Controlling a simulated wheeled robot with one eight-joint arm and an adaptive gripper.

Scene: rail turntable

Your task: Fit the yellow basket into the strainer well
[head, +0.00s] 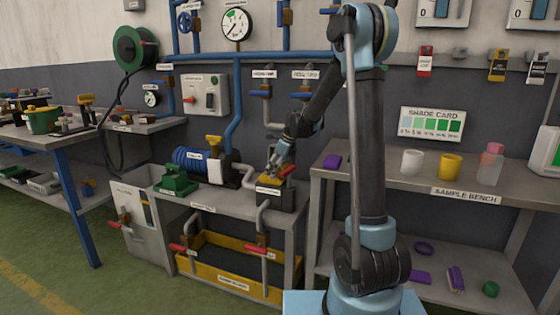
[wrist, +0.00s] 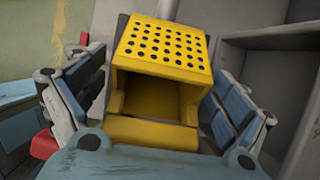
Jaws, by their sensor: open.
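The yellow basket (wrist: 160,95) fills the middle of the wrist view, with a perforated top face and an open hollow side facing my gripper. It also shows as a small yellow patch (head: 271,178) in the head view. My gripper (wrist: 155,105) is open, with one finger pad on each side of the basket; gaps show between pads and basket. In the head view my gripper (head: 280,160) is just above the basket. A dark labelled box (head: 274,198), possibly the strainer well, stands directly below. Whether the basket sits in it or on it I cannot tell.
A green pump-like part (head: 176,181) and a blue motor (head: 197,160) stand left on the same bench. Grey pipes rise close behind. A red part (head: 288,171) is beside the basket. The sample bench (head: 420,184) with cups is at right.

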